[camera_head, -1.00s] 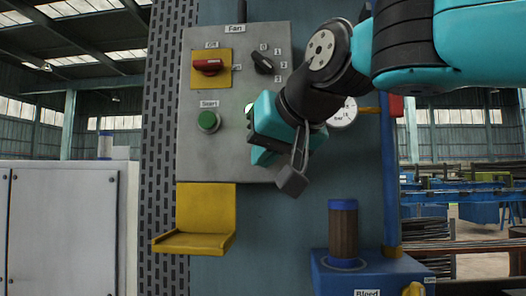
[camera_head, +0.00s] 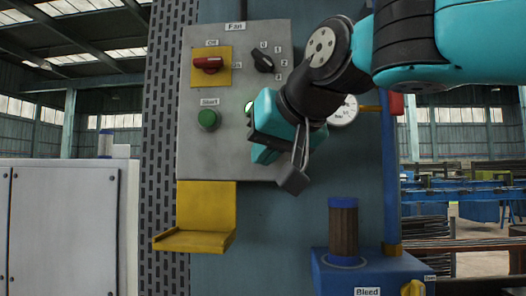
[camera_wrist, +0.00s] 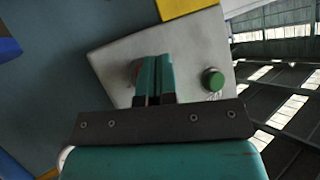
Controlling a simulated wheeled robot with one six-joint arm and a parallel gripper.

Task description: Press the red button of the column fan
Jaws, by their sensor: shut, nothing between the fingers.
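The column fan's control panel (camera_head: 222,155) is a grey plate labelled "Fan". A green button (camera_head: 208,119) marked "Start" sits at its left; it also shows in the wrist view (camera_wrist: 213,80). My gripper (camera_head: 262,118) is in front of the panel, right of the green button, and hides that part of it in the head view. In the wrist view the shut, empty fingers (camera_wrist: 157,62) point at the panel. A reddish round part, likely the red button (camera_wrist: 134,70), shows just left of them, partly covered. I cannot tell whether the fingers touch it.
A red rotary switch (camera_head: 208,64) on a yellow plate and a black selector knob (camera_head: 263,61) sit higher on the panel. A yellow shelf (camera_head: 207,210) juts out below. A dial gauge (camera_head: 344,111) and a blue box (camera_head: 335,275) with a brown cylinder stand at the right.

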